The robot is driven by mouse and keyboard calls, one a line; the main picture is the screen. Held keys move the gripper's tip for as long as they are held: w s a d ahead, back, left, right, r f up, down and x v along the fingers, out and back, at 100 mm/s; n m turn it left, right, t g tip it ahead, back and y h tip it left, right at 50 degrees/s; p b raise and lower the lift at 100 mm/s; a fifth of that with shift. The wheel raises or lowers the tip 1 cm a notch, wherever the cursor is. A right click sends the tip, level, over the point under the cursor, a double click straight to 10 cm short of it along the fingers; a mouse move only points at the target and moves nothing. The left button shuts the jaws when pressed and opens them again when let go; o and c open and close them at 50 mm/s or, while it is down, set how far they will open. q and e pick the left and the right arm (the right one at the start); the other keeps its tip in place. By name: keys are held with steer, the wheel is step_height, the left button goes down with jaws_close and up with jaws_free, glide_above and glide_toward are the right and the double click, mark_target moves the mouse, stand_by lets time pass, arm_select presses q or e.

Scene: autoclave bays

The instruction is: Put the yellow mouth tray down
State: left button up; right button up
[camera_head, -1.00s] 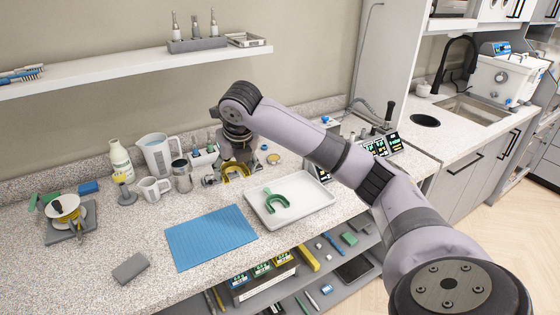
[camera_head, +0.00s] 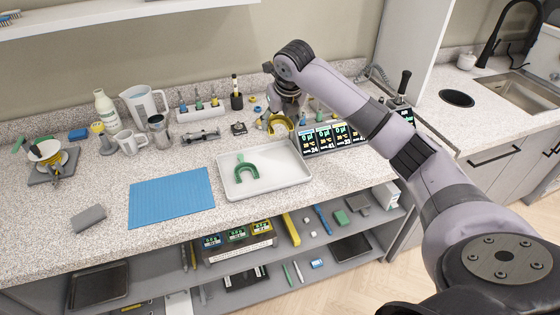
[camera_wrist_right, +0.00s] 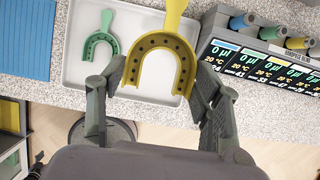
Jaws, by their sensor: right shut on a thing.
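My right gripper (camera_head: 285,108) is shut on the yellow mouth tray (camera_head: 280,126), a horseshoe shape with a handle. In the right wrist view the yellow mouth tray (camera_wrist_right: 160,41) sits between the two fingers (camera_wrist_right: 158,92), its handle pointing away from the gripper. In the head view it appears just behind the white tray's back right corner; its exact height above the counter I cannot tell. The white tray (camera_head: 290,168) holds a green mouth tray (camera_head: 246,173), which also shows in the right wrist view (camera_wrist_right: 97,40). My left gripper is not in view.
A display unit (camera_head: 330,139) stands right of the white tray. A blue mat (camera_head: 172,197) lies left of it. Jugs (camera_head: 145,105), a metal cup (camera_head: 158,132) and a rack stand behind. The white tray's right part is bare. Shelves hang below the counter's front edge.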

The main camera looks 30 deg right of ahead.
glide_above(279, 166)
steer(key=s, duration=0.2)
step_height(279, 166, down, 5)
step_height(279, 166, down, 5)
steer(key=shift+w+p, duration=0.15)
steer(key=shift+p, duration=0.75)
steer(key=shift+a+f, duration=0.1)
steer(key=shift+f, duration=0.55)
step_height(279, 166, down, 4)
steer(key=shift+r+p, duration=0.25)
steer(key=shift+p, duration=0.2)
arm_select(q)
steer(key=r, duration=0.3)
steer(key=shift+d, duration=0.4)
arm_select(e)
steer(key=shift+f, duration=0.15)
